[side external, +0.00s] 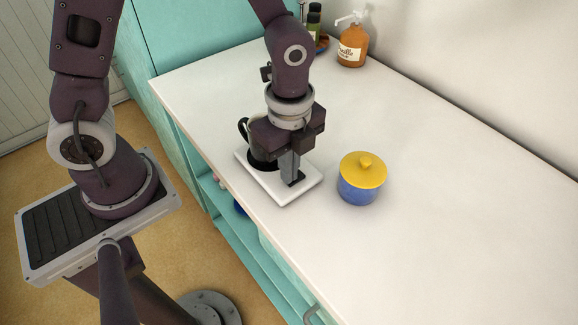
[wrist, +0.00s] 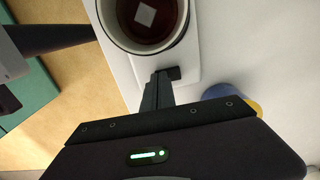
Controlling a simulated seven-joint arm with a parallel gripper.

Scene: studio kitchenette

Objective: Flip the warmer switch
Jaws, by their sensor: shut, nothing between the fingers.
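The white warmer (side external: 283,199) is a flat rectangular plate on the counter, near its front edge. A dark mug (side external: 244,129) stands on it, partly hidden by my gripper. In the wrist view the mug (wrist: 107,33) shows a pale rim and dark liquid with a light square patch. The black switch (side external: 298,179) sits on the warmer's end away from the mug, and also shows in the wrist view (wrist: 174,73). My gripper (side external: 289,183) is shut and empty, pointing down with its fingertips right beside the switch. I cannot tell whether they touch it.
A blue pot with a yellow lid (side external: 362,180) stands right of the warmer. An orange-brown pump bottle (side external: 352,46) and a dark green bottle (side external: 314,20) stand at the back by the wall. The white counter (side external: 440,210) is clear on the right.

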